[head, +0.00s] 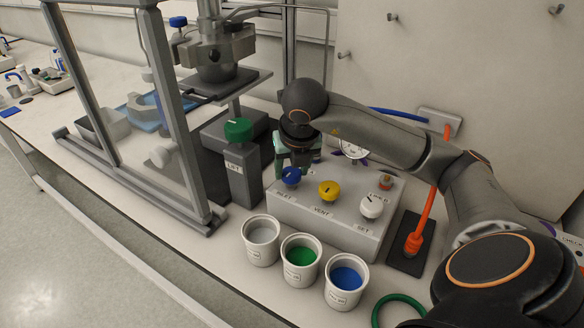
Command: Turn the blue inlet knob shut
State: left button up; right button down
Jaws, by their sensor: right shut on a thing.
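The blue inlet knob (291,177) sits at the left end of the grey control box (318,224), above its INLET label. My right gripper (298,165) reaches down from above and behind at this knob and is shut on it. The fingertips are partly hidden behind the knob, so the exact contact is hard to see. My left gripper is out of view.
The yellow vent knob (329,190) and white set knob (371,206) are close to the right on the same box. Three cups, one of them grey (262,241), stand in front. A green-capped post (239,131) and the framed reactor (214,66) stand left.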

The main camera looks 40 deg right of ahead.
jog(key=shift+c, duration=1.3)
grip_release()
pick_arm(q)
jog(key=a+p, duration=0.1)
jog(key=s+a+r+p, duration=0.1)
jog(key=p, duration=0.1)
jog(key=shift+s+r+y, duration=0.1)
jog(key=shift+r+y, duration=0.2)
pick_arm(e)
jog(key=v, duration=1.2)
jog(key=shift+r, duration=0.25)
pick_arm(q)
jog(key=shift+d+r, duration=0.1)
pick_arm(e)
jog(key=shift+a, duration=0.1)
